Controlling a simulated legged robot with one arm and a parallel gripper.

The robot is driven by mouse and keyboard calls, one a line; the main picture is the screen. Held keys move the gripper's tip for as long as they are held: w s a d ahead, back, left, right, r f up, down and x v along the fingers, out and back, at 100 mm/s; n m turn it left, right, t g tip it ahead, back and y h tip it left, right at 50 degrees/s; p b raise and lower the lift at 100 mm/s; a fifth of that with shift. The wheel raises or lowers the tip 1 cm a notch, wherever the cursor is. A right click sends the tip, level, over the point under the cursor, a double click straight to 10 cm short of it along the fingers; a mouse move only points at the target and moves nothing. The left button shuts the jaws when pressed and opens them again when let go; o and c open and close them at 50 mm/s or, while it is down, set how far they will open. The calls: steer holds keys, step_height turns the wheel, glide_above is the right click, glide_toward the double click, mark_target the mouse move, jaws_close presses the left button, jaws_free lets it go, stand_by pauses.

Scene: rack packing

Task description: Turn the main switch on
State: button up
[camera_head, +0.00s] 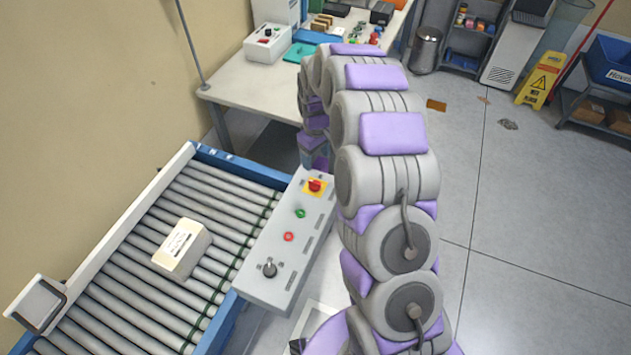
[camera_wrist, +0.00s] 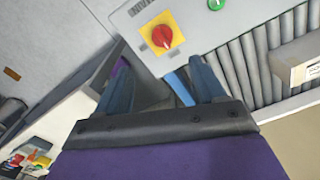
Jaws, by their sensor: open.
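The main switch (camera_head: 315,186) is a red rotary knob on a yellow square plate, at the far end of the grey control panel (camera_head: 262,240). In the wrist view the red knob (camera_wrist: 161,36) is just beyond my fingertips, and its grip ridge looks slanted. My gripper (camera_wrist: 160,80) is open and empty, its two blue-grey fingers spread below the switch in the picture, apart from it. In the head view my arm hides most of the gripper. The panel also has a green button (camera_head: 300,213), a red button (camera_head: 289,237) and a black knob (camera_head: 269,268).
A roller conveyor (camera_head: 150,260) runs left of the panel and bears a pale box (camera_head: 182,248). A workbench (camera_head: 240,87) with a control box (camera_head: 268,42) and small items stands behind. Open floor (camera_head: 540,215) lies to the right; a yellow wet-floor sign (camera_head: 538,86) stands farther back.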

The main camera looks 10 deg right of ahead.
mark_target(315, 182)
steer(key=f, duration=0.7)
steer(key=a+f+b, duration=0.1)
steer(key=f, duration=0.3)
steer(key=shift+d+f, duration=0.35)
steer(key=shift+f, duration=0.35)
steer(key=shift+a, duration=0.2)
steer(key=c, duration=1)
